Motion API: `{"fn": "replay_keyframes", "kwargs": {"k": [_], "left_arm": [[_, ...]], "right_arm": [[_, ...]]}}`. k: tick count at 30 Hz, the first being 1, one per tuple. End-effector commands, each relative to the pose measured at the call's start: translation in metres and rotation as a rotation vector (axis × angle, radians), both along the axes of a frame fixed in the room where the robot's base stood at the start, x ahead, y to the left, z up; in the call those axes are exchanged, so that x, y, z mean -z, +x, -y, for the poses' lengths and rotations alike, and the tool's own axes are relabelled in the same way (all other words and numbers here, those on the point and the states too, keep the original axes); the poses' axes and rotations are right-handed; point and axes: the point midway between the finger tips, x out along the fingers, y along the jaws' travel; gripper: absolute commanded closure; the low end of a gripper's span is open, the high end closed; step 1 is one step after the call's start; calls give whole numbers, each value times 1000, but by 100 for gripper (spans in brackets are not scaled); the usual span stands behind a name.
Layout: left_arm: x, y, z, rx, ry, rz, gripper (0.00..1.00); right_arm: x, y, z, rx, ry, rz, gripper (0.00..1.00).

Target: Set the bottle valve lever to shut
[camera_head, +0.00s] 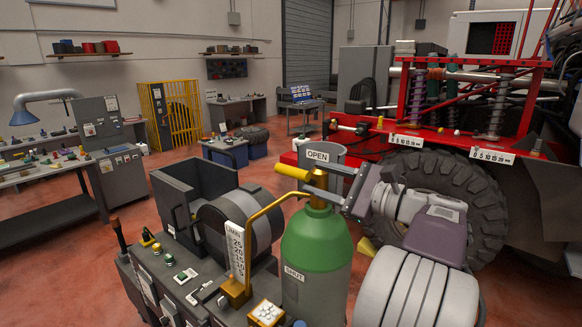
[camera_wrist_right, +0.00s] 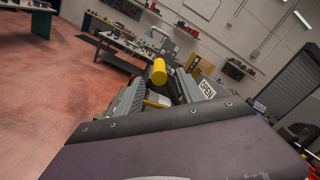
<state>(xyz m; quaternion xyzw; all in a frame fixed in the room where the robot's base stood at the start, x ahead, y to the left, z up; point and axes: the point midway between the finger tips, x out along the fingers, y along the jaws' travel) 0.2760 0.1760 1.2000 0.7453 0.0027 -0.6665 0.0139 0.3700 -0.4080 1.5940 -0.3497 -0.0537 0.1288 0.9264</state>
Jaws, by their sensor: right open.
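The green bottle (camera_head: 318,245) stands upright in front of me, with a brass-coloured valve at its top. The yellow valve lever (camera_head: 292,172) sticks out to the left at the top; its rounded end also shows in the right wrist view (camera_wrist_right: 159,72). An OPEN plate (camera_head: 318,155) is behind the lever, and a SHUT label (camera_head: 294,273) is low on the bottle's front. My right gripper (camera_head: 312,180) reaches in from the right, its open fingers at the lever. The lever end shows between the fingertips in the wrist view; contact is unclear. My left gripper is out of view.
A yellow pipe and a white gauge scale (camera_head: 235,250) stand close left of the bottle. A grey bench with a drum-shaped machine (camera_head: 240,222) is beside them. The red truck with a large tyre (camera_head: 455,195) is behind my right arm. Red floor lies open at left.

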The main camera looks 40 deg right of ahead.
Motion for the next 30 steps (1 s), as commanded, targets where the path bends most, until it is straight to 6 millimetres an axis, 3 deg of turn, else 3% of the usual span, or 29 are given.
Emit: {"fn": "replay_keyframes", "kwargs": {"k": [1, 9, 20, 25, 30], "left_arm": [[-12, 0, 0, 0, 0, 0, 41], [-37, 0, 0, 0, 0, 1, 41], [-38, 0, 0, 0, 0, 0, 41], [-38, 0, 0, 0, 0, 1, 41], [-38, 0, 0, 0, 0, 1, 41]], "right_arm": [[-7, 11, -5, -7, 4, -1, 55], [-5, 59, -18, -5, 3, -1, 55], [-1, 68, -20, -1, 0, -1, 55], [-1, 68, -20, -1, 0, -1, 100], [-1, 68, -20, -1, 0, 0, 100]]}}
